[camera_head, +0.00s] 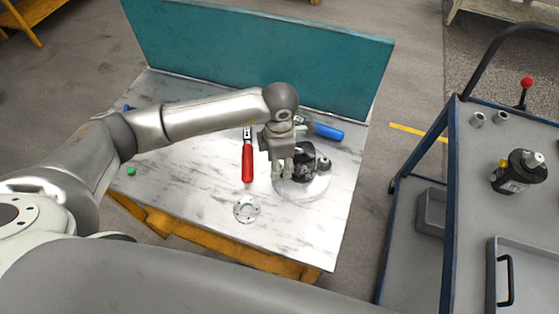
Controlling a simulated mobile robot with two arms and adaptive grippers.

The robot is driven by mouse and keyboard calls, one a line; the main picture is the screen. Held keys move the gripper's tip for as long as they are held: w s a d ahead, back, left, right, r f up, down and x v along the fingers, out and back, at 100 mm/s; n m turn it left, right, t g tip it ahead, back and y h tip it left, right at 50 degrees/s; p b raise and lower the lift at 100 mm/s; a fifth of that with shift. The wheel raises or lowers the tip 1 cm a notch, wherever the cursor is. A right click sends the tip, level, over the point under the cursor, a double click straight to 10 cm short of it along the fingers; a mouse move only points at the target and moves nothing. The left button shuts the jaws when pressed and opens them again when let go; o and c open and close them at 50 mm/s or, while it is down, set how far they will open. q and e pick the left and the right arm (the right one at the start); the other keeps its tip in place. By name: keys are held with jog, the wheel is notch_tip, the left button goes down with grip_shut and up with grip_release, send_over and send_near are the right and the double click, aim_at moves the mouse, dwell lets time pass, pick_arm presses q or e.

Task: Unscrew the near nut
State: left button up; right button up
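A dark hydraulic motor (304,166) stands on a round pale base (306,189) on the right part of the workbench. My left gripper (282,174) points down at the motor's left side, close to or touching it. Its fingers are small in view, and whether they are closed on something cannot be told. I cannot make out the near nut; the gripper may hide it. My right gripper is not in view.
A red-handled tool (247,164), a blue-handled tool (328,131) and a round metal flange (247,209) lie on the marble-topped workbench (190,195). A teal panel (260,55) closes its back. A grey cart (480,200) at right carries a second motor (518,172).

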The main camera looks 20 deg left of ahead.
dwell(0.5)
pick_arm(q)
jog(key=shift+c, duration=0.5)
grip_shut()
jog(key=n, duration=0.5)
jog(key=shift+r, duration=0.15)
jog(key=shift+c, duration=0.7)
grip_release()
jog(key=shift+d+b, duration=0.15)
jog(key=shift+b, duration=0.2)
